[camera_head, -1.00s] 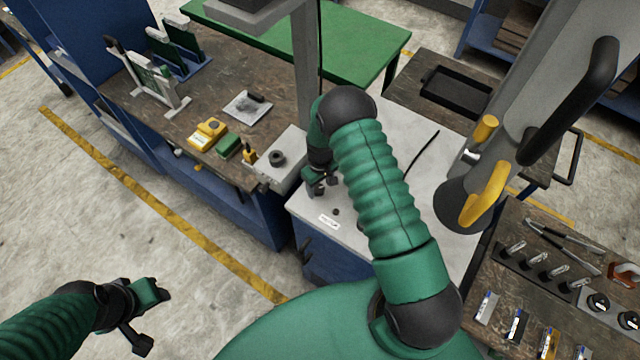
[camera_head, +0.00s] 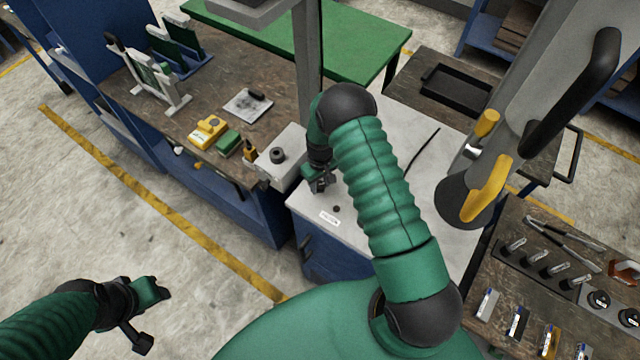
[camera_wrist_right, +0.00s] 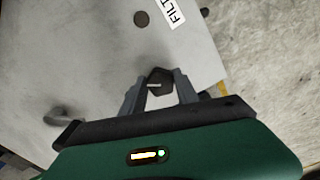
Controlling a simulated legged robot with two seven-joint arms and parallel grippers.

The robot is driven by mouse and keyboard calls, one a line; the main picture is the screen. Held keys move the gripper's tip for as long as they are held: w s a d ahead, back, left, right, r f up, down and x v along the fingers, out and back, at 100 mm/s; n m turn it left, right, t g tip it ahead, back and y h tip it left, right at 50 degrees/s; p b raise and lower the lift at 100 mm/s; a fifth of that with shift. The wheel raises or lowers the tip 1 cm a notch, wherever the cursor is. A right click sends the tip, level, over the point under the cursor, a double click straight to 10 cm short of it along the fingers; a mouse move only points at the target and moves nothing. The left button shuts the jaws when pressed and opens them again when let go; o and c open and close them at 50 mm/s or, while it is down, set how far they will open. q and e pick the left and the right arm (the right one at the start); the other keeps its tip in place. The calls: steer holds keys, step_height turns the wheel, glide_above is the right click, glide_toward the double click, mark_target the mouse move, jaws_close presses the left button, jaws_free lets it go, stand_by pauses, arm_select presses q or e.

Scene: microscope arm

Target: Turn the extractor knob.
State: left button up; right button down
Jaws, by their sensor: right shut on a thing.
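The extractor knob (camera_wrist_right: 159,82) is a dark, faceted knob with a pale line on it, on the light grey top of a blue cabinet (camera_head: 312,203). In the right wrist view it sits between the two fingers of my right gripper (camera_wrist_right: 160,92), which is shut on it. In the head view my right gripper (camera_head: 320,183) is down at the cabinet top, and the arm and fingers hide the knob. My left gripper (camera_head: 145,312) is over the floor at the lower left, away from the cabinet; its finger gap is unclear.
A white label (camera_head: 330,219) and a small dark round spot (camera_head: 337,209) lie near the knob. A grey box with a black dial (camera_head: 278,155) stands left of my right gripper. A large grey arm with yellow handles (camera_head: 487,190) stands at the right.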

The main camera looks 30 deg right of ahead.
steer(key=m+b, duration=0.2)
steer(key=shift+a+f+m, duration=0.1)
steer(key=shift+f+m, duration=0.1)
steer(key=shift+m, duration=0.2)
steer(key=m+b, duration=0.2)
steer(key=shift+m, duration=0.4)
steer(key=shift+w+m+b, duration=0.1)
steer(key=shift+m+b, duration=0.45)
steer(key=shift+m, duration=0.65)
steer(key=shift+a+r+m+b, duration=0.15)
steer(key=shift+m+b, duration=0.25)
steer(key=shift+m, duration=1.2)
steer(key=c, duration=0.9)
jaws_free()
steer(key=shift+w, duration=0.1)
